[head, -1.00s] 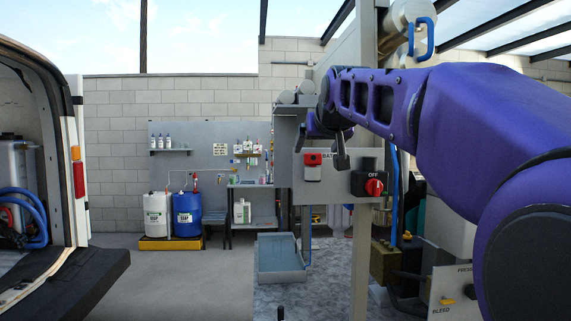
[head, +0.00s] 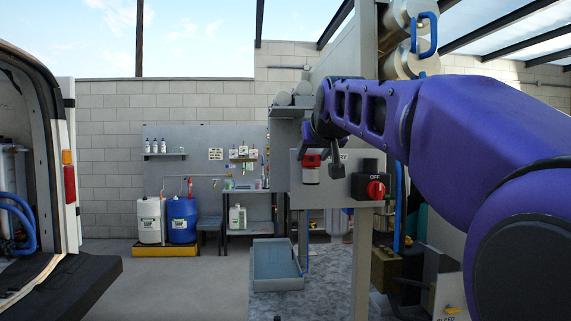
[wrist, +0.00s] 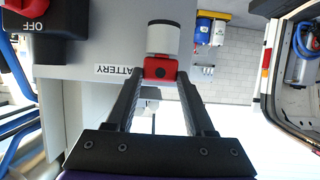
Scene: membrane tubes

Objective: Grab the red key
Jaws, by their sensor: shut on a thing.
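The red key (head: 311,160) sits on a pale cylindrical body on the grey panel, beside the BATTERY label, in the head view. In the wrist view the red key (wrist: 160,68) lies between my two fingertips, with the pale cylinder (wrist: 163,38) beyond it. My gripper (wrist: 160,77) is shut on the red key, one dark finger on each side. In the head view my gripper (head: 323,162) is at the panel, and my wrist partly hides the label and the area around the key.
A black switch with a red knob marked OFF (head: 375,188) is on the panel right of the key. A grey tray (head: 277,264) is below. A van (head: 67,180) stands open at left. Soap drums (head: 182,219) stand by the back wall, with clear floor in front.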

